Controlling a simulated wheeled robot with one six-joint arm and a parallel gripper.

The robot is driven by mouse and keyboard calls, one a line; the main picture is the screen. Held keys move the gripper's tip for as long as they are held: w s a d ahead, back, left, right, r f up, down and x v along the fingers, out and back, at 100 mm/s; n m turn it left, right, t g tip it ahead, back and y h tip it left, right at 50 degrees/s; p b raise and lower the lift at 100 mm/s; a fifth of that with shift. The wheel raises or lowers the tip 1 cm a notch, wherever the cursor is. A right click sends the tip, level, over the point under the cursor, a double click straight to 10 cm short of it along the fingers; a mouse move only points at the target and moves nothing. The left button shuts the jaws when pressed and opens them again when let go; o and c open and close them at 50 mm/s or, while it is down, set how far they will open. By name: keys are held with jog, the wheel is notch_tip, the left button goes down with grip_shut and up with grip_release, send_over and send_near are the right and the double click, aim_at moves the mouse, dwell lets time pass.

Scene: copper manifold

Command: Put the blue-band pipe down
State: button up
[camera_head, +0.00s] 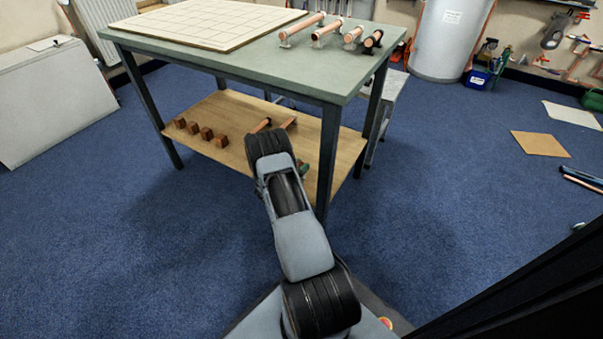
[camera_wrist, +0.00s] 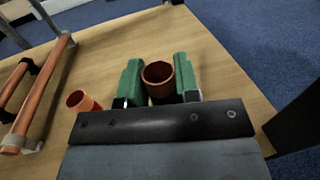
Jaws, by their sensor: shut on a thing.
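My gripper (camera_wrist: 158,82) has green fingers on either side of a copper pipe (camera_wrist: 158,72), seen end-on as an open round mouth. The fingers are shut on it over the wooden lower shelf (camera_wrist: 120,40). No blue band shows on the visible part, and the pipe's length is hidden. I cannot tell whether it touches the shelf. In the head view my gripper is mostly behind my arm; a bit of green (camera_head: 304,169) shows at the shelf's right part (camera_head: 345,150).
In the wrist view a short copper piece (camera_wrist: 82,101) stands left of the gripper, with longer copper pipes (camera_wrist: 42,95) beyond it. Several brown blocks (camera_head: 206,133) sit on the shelf's left. A table leg (camera_head: 327,165) is close to my arm. Clipped pipes lie on the green tabletop (camera_head: 270,65).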

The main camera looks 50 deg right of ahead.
jog(key=shift+f+b, duration=0.45)
jog(key=shift+f, duration=1.1)
jog(key=shift+f, duration=0.15)
jog(key=o, duration=1)
